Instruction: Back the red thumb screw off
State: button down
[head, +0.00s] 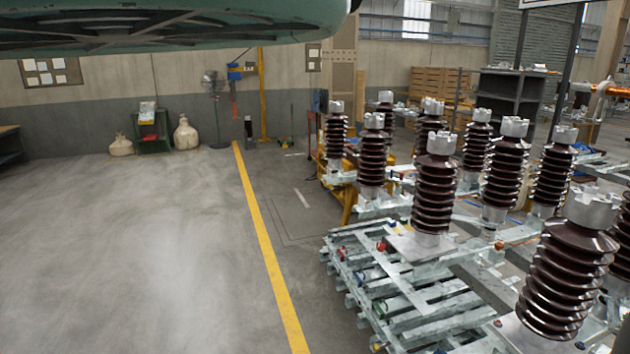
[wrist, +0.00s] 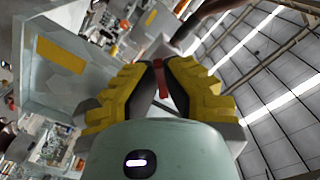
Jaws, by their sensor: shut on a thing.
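My gripper (wrist: 161,72), with yellow-padded fingers, shows in the wrist view. It is shut on the red thumb screw (wrist: 161,84), and only a narrow red strip shows between the fingertips. The fingers hide most of the screw, so its thread and seat cannot be seen. A grey metal part (wrist: 166,45) lies just beyond the fingertips. In the head view my gripper is out of sight. A small red knob (head: 381,246) shows there on the near isolator frame (head: 405,285); I cannot tell whether it is the same screw.
Brown ribbed insulators (head: 435,195) stand in rows on the metal frames at the right. A grey panel with a yellow label (wrist: 60,56) is close by the fingers in the wrist view. The floor (head: 150,250) left of the yellow line (head: 262,240) is clear.

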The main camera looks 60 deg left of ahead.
jog(key=shift+f+n+b, duration=0.25)
jog(key=shift+n+b, duration=0.6)
jog(key=shift+b, duration=0.95)
jog(key=shift+f+n+b, duration=0.2)
jog(key=shift+n+b, duration=0.65)
jog(key=shift+b, duration=0.9)
jog(key=c, duration=1.1)
grip_release()
jog(key=shift+d+r, duration=0.1)
jog(key=shift+r, duration=0.2)
jog(key=shift+o, duration=0.2)
jog(key=shift+s, duration=0.1)
jog(key=v, duration=1.1)
jog(key=shift+s, duration=0.35)
